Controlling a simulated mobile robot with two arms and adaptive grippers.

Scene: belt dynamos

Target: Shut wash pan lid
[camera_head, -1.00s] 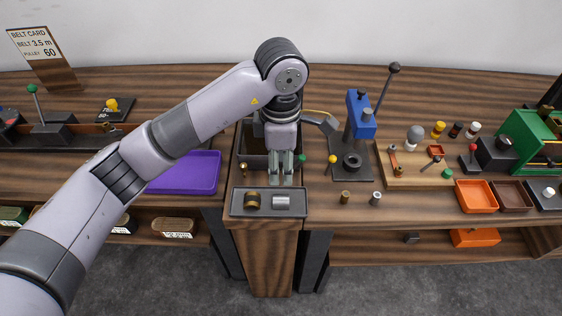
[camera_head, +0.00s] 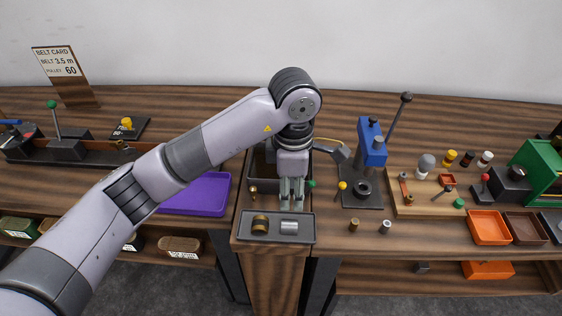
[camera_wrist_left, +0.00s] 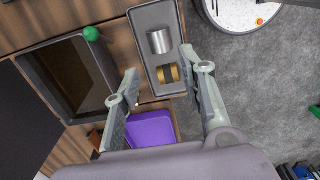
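The wash pan (camera_head: 259,171) is a dark rectangular box behind the small parts tray, partly hidden by my left arm. In the left wrist view the pan (camera_wrist_left: 106,75) is open, with brown inside and a green knob (camera_wrist_left: 92,33) at its rim. A dark flat panel (camera_wrist_left: 22,110) lies beyond the pan's far side; it may be the raised lid, but I cannot tell surely. My left gripper (camera_head: 291,203) points down at the pan's near side, behind the tray. In the wrist view its fingers (camera_wrist_left: 158,62) are apart with nothing gripped. My right gripper is not visible.
The grey tray (camera_head: 276,238) in front holds a brass and a silver cylinder. A purple tray (camera_head: 205,194) lies left. A blue press (camera_head: 371,150) with a long lever stands right, near a yellow-topped pin (camera_head: 342,186) and two small cylinders.

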